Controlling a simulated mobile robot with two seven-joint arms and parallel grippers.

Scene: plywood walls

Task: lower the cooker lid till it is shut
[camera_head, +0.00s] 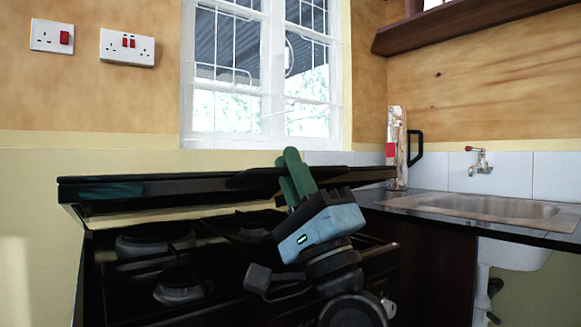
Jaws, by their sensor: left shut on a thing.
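The cooker lid (160,187) is a long black panel, seen almost edge-on. It is held raised above the black cooker (225,278), with a gap between it and the burners. My left gripper (294,172) has green fingers and a blue-grey body, and is at the lid's edge right of its middle. Its fingers are shut on the lid. The fingers and gripper body hide a short part of the lid and some of the hob behind. My right gripper is not in view.
Burners (155,240) sit under the lid. A counter with a metal sink (485,207) stands to the right. A tall patterned container (396,150) with a black handle stands near the lid's right end. A window (262,75) is behind.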

